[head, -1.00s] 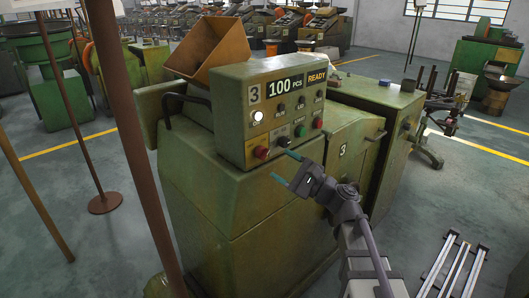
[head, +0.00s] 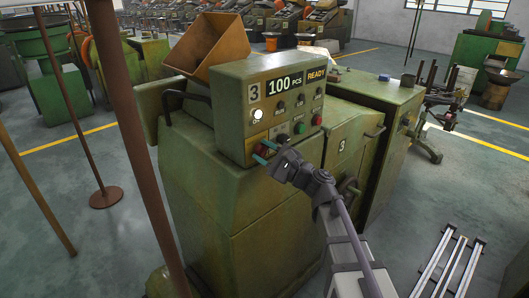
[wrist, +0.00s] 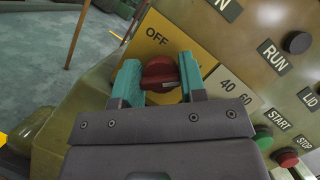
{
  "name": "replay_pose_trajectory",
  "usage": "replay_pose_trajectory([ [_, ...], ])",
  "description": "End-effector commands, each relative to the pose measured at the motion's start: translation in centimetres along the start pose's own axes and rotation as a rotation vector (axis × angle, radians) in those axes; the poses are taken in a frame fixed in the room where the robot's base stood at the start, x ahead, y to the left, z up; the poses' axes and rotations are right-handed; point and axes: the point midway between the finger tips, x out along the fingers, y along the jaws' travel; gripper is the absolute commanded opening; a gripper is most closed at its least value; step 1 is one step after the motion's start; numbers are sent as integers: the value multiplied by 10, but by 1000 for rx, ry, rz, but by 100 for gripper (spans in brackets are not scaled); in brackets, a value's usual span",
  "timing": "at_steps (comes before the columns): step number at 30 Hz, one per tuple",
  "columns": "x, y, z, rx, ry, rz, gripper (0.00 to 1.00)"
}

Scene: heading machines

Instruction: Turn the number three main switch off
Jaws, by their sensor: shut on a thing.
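The main switch of machine three is a red rotary knob (wrist: 160,72) on a yellow plate (wrist: 190,48) with the word OFF at its upper left in the wrist view. In the head view the red knob (head: 262,149) is at the lower left of the control panel (head: 241,134). My gripper (head: 263,154) is at the knob, and in the wrist view its two teal fingers (wrist: 160,80) are shut on it from both sides. The fingers hide part of the plate, and I cannot tell which way the knob points.
The panel display (head: 285,85) reads 100 PCS and READY, and a white lamp (head: 257,114) is lit. A dial marked 40 and 60 (wrist: 232,92) is close on the right. Green START (wrist: 263,138) and red STOP (wrist: 287,158) buttons are further right. A brown post (head: 128,110) stands left.

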Motion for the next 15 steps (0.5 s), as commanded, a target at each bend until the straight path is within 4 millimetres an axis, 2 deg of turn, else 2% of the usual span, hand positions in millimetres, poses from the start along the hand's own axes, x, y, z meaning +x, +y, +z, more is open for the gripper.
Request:
replay_pose_trajectory([
  [1, 0, 0, 0, 0, 0, 0, 22],
  [3, 0, 0, 0, 0, 0, 0, 15],
  [15, 0, -1, 1, -60, 0, 25, 15],
])
